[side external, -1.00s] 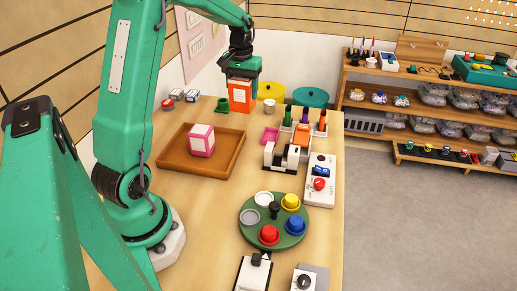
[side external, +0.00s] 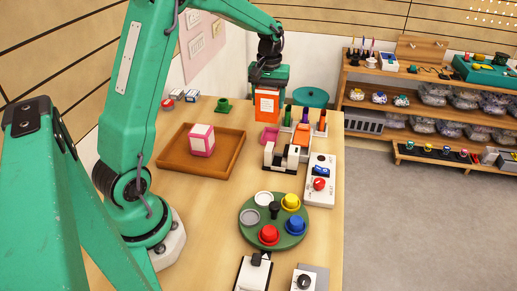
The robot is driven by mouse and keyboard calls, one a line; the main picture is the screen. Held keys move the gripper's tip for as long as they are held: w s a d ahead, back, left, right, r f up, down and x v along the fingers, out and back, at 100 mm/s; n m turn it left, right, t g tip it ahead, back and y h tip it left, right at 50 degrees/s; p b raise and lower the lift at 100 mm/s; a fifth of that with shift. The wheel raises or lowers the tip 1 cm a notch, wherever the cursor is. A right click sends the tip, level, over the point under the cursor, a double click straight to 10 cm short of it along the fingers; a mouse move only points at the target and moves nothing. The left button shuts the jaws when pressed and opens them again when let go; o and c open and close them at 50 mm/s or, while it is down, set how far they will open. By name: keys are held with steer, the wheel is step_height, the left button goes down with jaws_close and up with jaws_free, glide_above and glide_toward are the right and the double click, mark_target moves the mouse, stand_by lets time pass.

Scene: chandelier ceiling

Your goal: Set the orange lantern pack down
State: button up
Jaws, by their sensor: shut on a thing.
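The orange lantern pack (side external: 268,105) is an orange box with a white label, upright at the far part of the table. My gripper (side external: 268,88) is above it and shut on its top.
A wooden tray (side external: 226,167) with a pink and white box (side external: 201,140) is on the left. A green cup (side external: 223,105) stands behind it. A tape dispenser (side external: 284,157), a white switch panel (side external: 320,180) and a green round tray (side external: 273,240) with coloured knobs are nearer. Open tabletop lies front left.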

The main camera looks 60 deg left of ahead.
steer(key=shift+a+f, duration=5)
steer(key=shift+f, duration=0.1)
steer(key=o, duration=1.3)
steer(key=shift+c, duration=0.2)
step_height(320, 180, up, 12)
steer(key=shift+d, duration=0.1)
